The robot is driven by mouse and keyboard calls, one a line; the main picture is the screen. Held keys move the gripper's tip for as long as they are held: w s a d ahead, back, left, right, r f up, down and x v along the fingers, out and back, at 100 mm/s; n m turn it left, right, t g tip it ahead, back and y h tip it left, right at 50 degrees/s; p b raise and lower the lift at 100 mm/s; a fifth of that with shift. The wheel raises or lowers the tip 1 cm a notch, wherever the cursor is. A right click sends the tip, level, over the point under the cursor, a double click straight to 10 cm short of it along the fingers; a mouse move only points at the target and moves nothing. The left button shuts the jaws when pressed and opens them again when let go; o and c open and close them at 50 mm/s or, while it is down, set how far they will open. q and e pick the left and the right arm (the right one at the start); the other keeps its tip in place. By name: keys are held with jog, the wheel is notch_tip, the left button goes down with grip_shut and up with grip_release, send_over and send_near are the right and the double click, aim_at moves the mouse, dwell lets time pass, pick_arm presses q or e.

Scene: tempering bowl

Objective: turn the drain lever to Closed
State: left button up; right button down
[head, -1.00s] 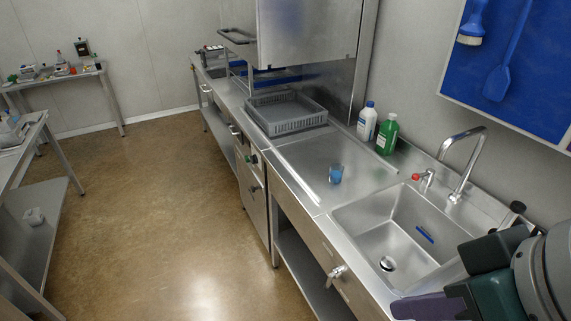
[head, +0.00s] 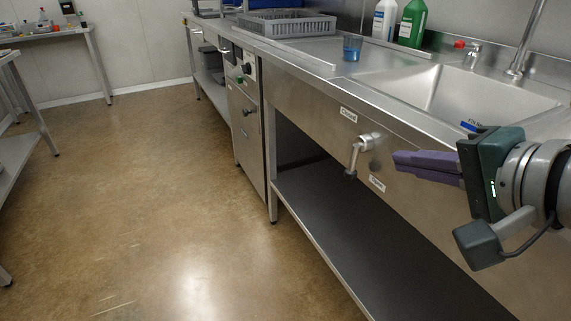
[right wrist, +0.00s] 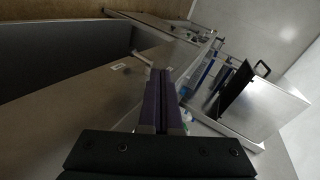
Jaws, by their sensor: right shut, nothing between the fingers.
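The drain lever (head: 356,156) is a metal handle on the steel front panel under the sink, its grip hanging down from the pivot. A small white label (head: 348,114) above it seems to read Closed; another label (head: 377,183) sits below, its text too small to be sure of. My right gripper (head: 398,161) has purple fingers, shut and empty, just right of the lever and apparently apart from it. In the right wrist view the shut fingers (right wrist: 161,75) point toward the panel, with a pale label (right wrist: 120,67) to their left. My left gripper is not in view.
The sink basin (head: 470,95) and counter edge lie above the lever. A blue cup (head: 352,47), a grey rack (head: 287,22), a white bottle (head: 384,20) and a green bottle (head: 412,23) stand on the counter. A dark lower shelf (head: 350,225) is empty. The floor at left is clear.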

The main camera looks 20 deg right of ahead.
pick_arm(q)
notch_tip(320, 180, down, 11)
jog(key=b, duration=0.7)
jog(key=shift+b, duration=0.4)
pick_arm(e)
jog(key=w+d+f+m+t+h, duration=0.1)
jog(key=d+f+m, duration=0.2)
jog(key=f, duration=0.6)
jog(key=shift+d+f+m+h, duration=0.3)
jog(key=shift+f+m+h, duration=0.1)
jog(key=shift+m, duration=0.2)
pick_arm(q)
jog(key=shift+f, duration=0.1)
pick_arm(e)
jog(key=shift+r, duration=0.1)
jog(key=b, duration=0.5)
send_near(354, 167)
jog(key=x, duration=0.5)
jog(key=shift+w+f, duration=0.15)
jog(key=shift+f, duration=0.3)
jog(key=shift+w+d+r+b, duration=0.1)
jog(key=shift+w+b, duration=0.25)
jog(key=shift+w, duration=0.15)
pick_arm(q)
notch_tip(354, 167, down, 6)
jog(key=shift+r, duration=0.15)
